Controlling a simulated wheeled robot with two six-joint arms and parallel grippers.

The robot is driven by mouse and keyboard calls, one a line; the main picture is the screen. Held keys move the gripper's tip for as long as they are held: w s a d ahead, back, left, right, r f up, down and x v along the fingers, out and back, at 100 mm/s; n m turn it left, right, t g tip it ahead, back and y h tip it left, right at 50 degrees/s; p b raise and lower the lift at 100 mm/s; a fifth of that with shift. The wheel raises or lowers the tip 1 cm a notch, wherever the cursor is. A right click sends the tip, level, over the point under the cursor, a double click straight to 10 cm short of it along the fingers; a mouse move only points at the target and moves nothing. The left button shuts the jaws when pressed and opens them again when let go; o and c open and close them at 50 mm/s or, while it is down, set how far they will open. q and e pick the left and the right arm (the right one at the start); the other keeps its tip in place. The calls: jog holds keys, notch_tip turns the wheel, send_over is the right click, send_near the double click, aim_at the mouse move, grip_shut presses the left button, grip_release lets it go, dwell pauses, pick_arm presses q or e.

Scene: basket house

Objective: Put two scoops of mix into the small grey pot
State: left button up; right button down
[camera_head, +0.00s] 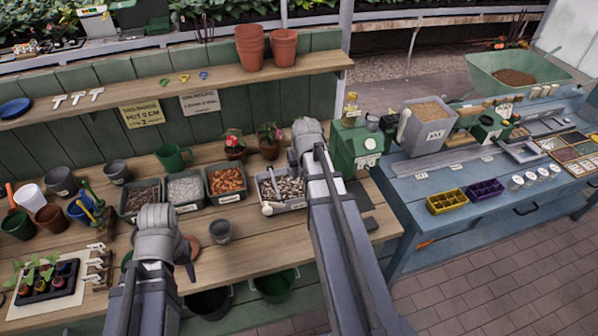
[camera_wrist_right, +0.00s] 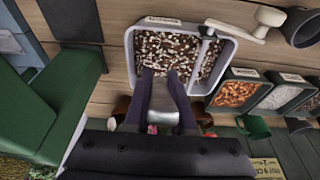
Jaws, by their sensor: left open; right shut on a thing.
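The mix bin (camera_head: 301,203) is a light grey tray of brown and white bits on the wooden bench; it also shows in the right wrist view (camera_wrist_right: 228,50). My right gripper (camera_head: 306,140) is above its back edge. In the right wrist view, its fingers (camera_wrist_right: 171,88) are shut on a grey piece, seemingly a scoop, whose lower part is hard to make out against the mix. A small grey pot (camera_head: 220,232) stands upright in front of the bins, left of the mix. My left gripper (camera_head: 160,232) is open and empty, left of this pot; its fingertips are mostly hidden.
Bins of dark bits (camera_head: 140,197), white bits (camera_head: 185,189) and orange bits (camera_head: 227,181) stand left of the mix. Larger grey pots (camera_head: 60,181) are at the back left. A green machine (camera_head: 357,148) stands right of my right gripper. Seedlings (camera_head: 48,280) occupy the front left.

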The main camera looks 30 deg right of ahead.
jog(key=shift+w+d+f+g+b, duration=0.1)
jog(key=shift+w+f+g+b, duration=0.05)
jog(key=shift+f+g+b, duration=0.15)
jog(key=shift+w+f+g+b, duration=0.1)
jog(key=shift+w+f+b, duration=0.05)
jog(key=shift+f, duration=0.25)
notch_tip(320, 180, down, 7)
jog(key=g+b, duration=0.2)
jog(key=b, duration=0.4)
jog(key=shift+w+r+y, duration=0.1)
jog(key=shift+y, duration=0.3)
jog(key=shift+f+b, duration=1)
jog(key=shift+b, duration=0.15)
jog(key=shift+t, duration=0.9)
jog(key=r+p, duration=0.6)
jog(key=r, duration=0.1)
jog(key=r+p, duration=0.3)
jog(key=p, duration=0.1)
jog(key=shift+s+r, duration=0.25)
jog(key=shift+r, duration=0.05)
